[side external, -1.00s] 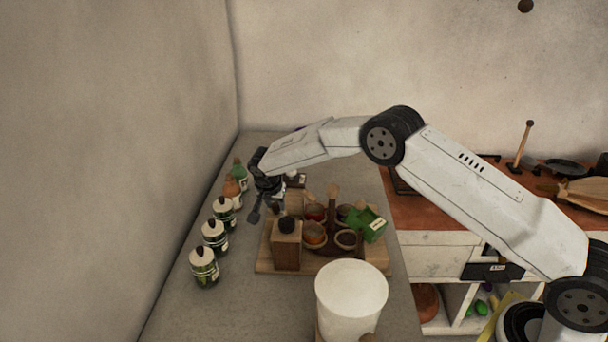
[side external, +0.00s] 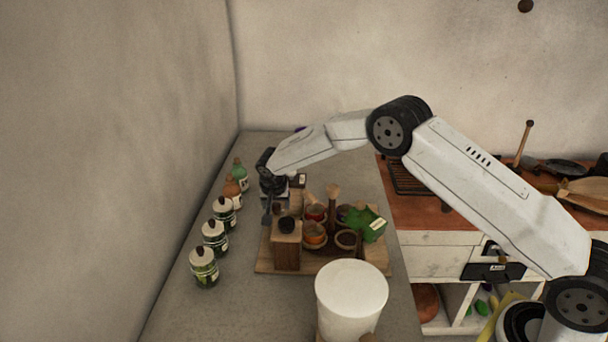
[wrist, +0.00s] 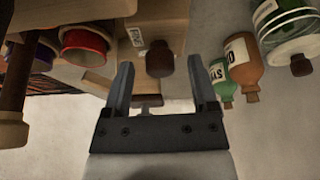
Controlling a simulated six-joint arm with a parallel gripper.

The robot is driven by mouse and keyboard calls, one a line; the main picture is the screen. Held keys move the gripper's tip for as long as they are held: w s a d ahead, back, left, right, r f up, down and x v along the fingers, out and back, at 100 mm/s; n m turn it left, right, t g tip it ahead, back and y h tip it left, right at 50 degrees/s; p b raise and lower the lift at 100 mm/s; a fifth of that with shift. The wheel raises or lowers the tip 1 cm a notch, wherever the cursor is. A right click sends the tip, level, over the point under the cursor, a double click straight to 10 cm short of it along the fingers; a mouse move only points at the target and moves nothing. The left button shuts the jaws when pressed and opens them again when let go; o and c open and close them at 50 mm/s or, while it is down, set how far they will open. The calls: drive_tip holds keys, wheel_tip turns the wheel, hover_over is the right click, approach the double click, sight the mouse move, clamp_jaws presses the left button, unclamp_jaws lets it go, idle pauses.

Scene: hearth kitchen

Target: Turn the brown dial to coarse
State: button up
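A wooden box (side external: 286,254) with a dark round knob (side external: 287,225) on top stands at the left of the wooden board. In the wrist view a dark brown knob (wrist: 160,60) sticks out of a pale wooden block with a small label (wrist: 136,37), too small to read. A second, T-shaped brown piece (wrist: 147,100) shows between the fingers. I cannot tell for sure which is the dial. My gripper (wrist: 161,68) is open and empty, its fingertips either side of the brown knob in the picture. In the side view my gripper (side external: 268,216) hangs just behind and left of the box.
Several bottles and jars (side external: 215,236) line the counter's left side, close to my gripper. A white canister (side external: 351,295) stands in front.

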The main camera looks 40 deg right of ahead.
drive_tip(key=shift+r, duration=0.15)
drive_tip(key=v, duration=0.7)
drive_tip(key=shift+r, duration=0.2)
idle(0.4)
drive_tip(key=shift+s+a+r, duration=0.1)
